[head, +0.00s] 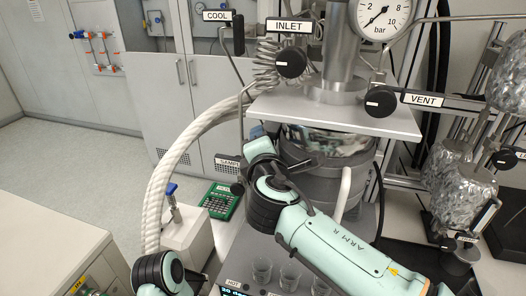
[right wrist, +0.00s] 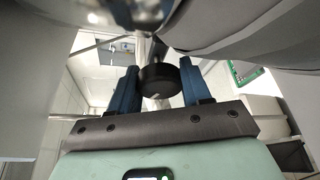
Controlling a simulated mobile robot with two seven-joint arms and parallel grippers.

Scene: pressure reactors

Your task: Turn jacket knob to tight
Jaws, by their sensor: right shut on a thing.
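My right gripper (right wrist: 160,90) shows in the right wrist view, with its two blue fingers on either side of a black round knob (right wrist: 157,78). It is shut on this knob, which I take to be the jacket knob; no label on it is readable. The knob's turn position cannot be read. My left arm shows only in part at the bottom left of the head view; its gripper is out of view.
A metal plate (head: 385,122) above the vessel carries the INLET knob (head: 291,62), VENT knob (head: 380,102) and pressure gauge (head: 383,16). A white hose (head: 165,170) curves at left. Glass cups (head: 289,275) stand in front, foil-wrapped vessels (head: 460,190) at right. A green rack (head: 220,200) lies behind.

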